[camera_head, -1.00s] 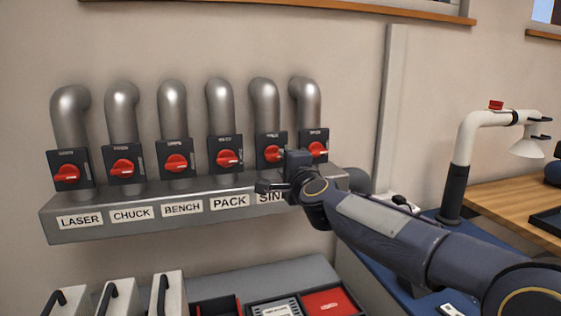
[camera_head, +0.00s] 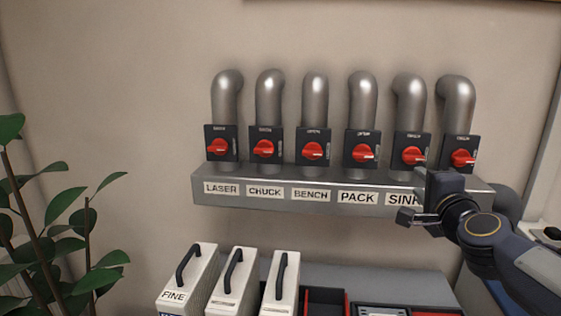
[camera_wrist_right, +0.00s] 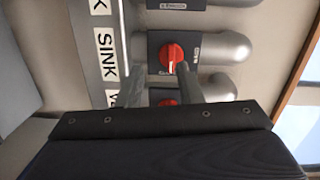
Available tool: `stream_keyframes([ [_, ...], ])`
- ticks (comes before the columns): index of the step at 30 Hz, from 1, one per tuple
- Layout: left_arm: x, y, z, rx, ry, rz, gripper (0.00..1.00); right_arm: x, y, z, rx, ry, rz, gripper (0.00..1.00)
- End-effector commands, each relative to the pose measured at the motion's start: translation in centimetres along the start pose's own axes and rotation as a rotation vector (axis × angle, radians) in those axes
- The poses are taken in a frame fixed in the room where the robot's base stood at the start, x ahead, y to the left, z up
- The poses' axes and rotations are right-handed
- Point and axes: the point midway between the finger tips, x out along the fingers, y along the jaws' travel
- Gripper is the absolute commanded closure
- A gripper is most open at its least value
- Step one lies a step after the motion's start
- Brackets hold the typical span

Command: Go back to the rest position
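My right gripper (camera_head: 412,204) is at the right of the head view, in front of the end of the grey label ledge (camera_head: 270,207), beside the SINK label (camera_head: 402,199). In the right wrist view its two fingers (camera_wrist_right: 158,90) stand apart with nothing held between them. Past them are a red rotary switch (camera_wrist_right: 171,57) and the SINK label. The last label on the ledge is mostly hidden by the gripper. My left gripper is in neither view.
Several metal pipes (camera_head: 316,95) with red switches (camera_head: 313,150) line the wall above the ledge. Below are white cases with black handles (camera_head: 232,270) and dark trays (camera_head: 326,298). A leafy plant (camera_head: 65,205) stands at the left. The wall between plant and ledge is bare.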

Motion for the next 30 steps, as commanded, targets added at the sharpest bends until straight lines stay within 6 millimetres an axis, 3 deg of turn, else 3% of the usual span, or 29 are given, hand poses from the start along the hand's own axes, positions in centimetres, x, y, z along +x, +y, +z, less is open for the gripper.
stream_keyframes([
  [4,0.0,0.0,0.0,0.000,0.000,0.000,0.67,-5.9,4.5,5.2,-0.282,-0.254,0.103,0.67],
  [9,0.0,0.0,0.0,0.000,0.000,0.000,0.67,-14.1,12.7,9.7,-0.607,-0.559,0.255,0.67],
  [15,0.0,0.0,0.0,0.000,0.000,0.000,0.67,-21.3,19.8,11.5,-0.835,-0.798,0.388,0.67],
  [23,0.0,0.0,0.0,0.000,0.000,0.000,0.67,-28.8,26.6,11.7,-1.030,-1.033,0.526,0.67],
  [24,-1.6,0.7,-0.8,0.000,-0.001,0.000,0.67,-28.7,24.6,11.5,-1.029,-1.033,0.526,0.67],
  [30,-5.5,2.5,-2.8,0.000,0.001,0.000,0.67,-28.8,19.8,11.1,-1.025,-1.029,0.524,0.67],
])
